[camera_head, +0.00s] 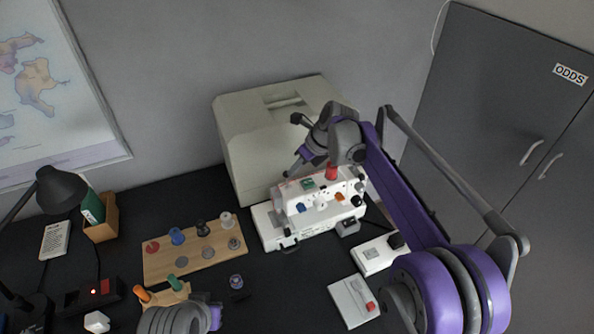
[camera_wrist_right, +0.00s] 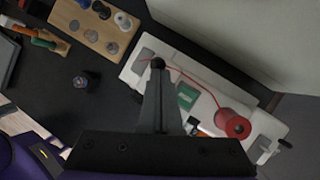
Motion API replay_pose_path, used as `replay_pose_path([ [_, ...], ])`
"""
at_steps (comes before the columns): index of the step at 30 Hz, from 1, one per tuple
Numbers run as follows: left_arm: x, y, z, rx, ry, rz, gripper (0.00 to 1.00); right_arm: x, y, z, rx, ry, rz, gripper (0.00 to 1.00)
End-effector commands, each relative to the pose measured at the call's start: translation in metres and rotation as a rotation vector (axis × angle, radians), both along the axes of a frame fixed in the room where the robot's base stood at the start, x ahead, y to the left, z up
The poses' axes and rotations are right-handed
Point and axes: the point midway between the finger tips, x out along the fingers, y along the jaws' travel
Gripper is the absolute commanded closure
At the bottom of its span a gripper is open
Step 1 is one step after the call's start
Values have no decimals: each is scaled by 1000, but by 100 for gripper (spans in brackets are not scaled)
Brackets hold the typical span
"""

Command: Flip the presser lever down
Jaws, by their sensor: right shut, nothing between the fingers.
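The white sewing machine (camera_head: 322,212) stands on the dark desk, with a red spool (camera_head: 331,171) on top. It also shows from above in the right wrist view (camera_wrist_right: 205,105), with a red thread running over it. My right gripper (camera_head: 291,173) is shut and empty, pointing down at the back left of the machine's top. In the right wrist view its shut fingers (camera_wrist_right: 158,80) reach over the machine. A dark round knob shows at their tips; I cannot tell whether it is the presser lever. The lever is not clearly visible. My left gripper (camera_head: 214,314) is at the bottom edge, fingers unclear.
A wooden board (camera_head: 211,262) with several spools and bobbins lies left of the machine. A beige case (camera_head: 246,142) stands close behind it. A white box with a red switch (camera_head: 354,301) is at front right. A small dark bobbin (camera_head: 236,281) lies in front.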

Motion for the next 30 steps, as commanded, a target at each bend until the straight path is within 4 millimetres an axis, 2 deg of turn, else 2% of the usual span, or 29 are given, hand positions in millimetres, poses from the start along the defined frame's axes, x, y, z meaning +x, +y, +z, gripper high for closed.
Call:
replay_pose_path([
  [12,0,0,1,0,-1,0,100,4,2,0,1,-2,1,100],
  [24,4,0,11,0,-8,0,100,4,2,16,1,-3,0,100],
  [30,4,0,11,0,-7,0,100,4,2,16,2,-2,0,100],
])
